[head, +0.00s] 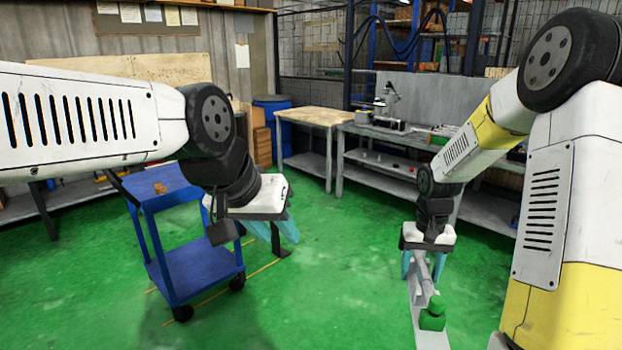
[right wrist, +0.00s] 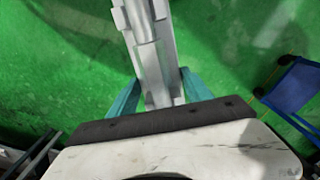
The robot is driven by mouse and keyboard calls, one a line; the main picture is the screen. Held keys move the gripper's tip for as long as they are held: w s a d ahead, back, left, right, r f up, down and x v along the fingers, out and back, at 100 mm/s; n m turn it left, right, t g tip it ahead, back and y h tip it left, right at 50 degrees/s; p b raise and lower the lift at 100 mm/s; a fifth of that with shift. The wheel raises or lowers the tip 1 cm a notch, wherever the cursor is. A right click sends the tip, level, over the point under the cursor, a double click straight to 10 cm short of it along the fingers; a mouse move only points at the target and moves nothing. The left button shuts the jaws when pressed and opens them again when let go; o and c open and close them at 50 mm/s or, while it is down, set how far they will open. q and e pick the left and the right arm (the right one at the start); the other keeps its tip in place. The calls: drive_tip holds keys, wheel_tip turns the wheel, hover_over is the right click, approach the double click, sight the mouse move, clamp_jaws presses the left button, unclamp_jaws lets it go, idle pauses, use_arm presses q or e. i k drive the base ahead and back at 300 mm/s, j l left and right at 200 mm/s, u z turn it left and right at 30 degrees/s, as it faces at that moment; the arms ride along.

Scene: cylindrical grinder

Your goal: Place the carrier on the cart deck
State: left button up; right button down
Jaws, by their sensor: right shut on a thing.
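The carrier (head: 417,308) is a long, light grey metal piece with a green part (head: 433,314) at its near end. My right gripper (head: 423,272) is shut on it and holds it above the green floor. In the right wrist view the carrier (right wrist: 150,60) runs up between the teal fingers (right wrist: 160,95). The blue cart (head: 205,268) stands at the left, with an upper deck (head: 150,182) and a lower shelf. A small brown block sits on the upper deck. My left gripper (head: 277,232) is open and empty, beside the cart's right side; my left arm hides part of the cart.
A wooden-topped table (head: 315,116) and a grey workbench (head: 385,132) with equipment stand at the back. Green floor between the cart and my right gripper is mostly free. The cart (right wrist: 300,95) shows at the wrist view's right edge.

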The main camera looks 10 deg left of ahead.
sight(170, 175)
drive_tip(key=i+j+u, duration=0.4)
drive_tip(key=i+u, duration=0.4)
drive_tip(key=i, duration=0.15)
drive_tip(key=i+u, duration=0.45)
drive_tip(key=i+l+u, duration=0.15)
drive_tip(key=i+u, duration=0.25)
drive_tip(key=i, duration=0.2)
drive_tip(key=i+l+u, duration=1.25)
drive_tip(key=l, duration=0.15)
